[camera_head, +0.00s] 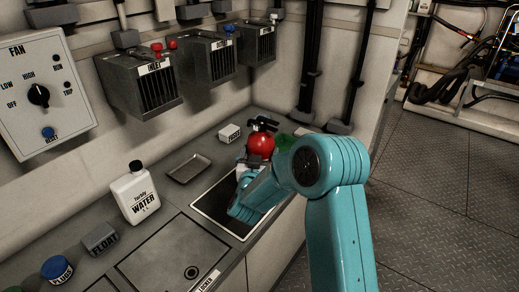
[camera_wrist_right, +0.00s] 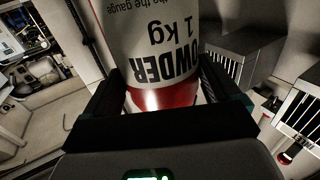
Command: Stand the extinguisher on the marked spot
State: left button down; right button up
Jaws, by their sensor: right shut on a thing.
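The red extinguisher (camera_head: 261,144) has a black top and stands about upright at the far end of the counter. In the right wrist view its white label (camera_wrist_right: 160,45) reads "POWDER 1 kg" upside down, above a red band. My right gripper (camera_head: 246,166) is shut on the extinguisher; the wrist view shows its dark fingers on both sides of the body (camera_wrist_right: 160,88). The extinguisher's base is hidden by my gripper and arm, so I cannot tell whether it touches the counter. A green patch (camera_head: 284,143) shows just right of it, partly hidden by my arm. My left gripper is not in view.
A dark panel with a light edge (camera_head: 213,212) lies below my right forearm. Vented boxes (camera_head: 138,84) hang above.

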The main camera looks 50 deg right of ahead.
jog(key=shift+f, duration=1.55)
jog(key=o, duration=1.7)
jog(key=shift+f+b, duration=0.35)
jog(key=shift+f, duration=0.05)
jog(key=shift+o, duration=0.4)
jog(key=shift+r, duration=0.2)
jog(key=v, duration=1.2)
jog(key=shift+a, duration=0.1)
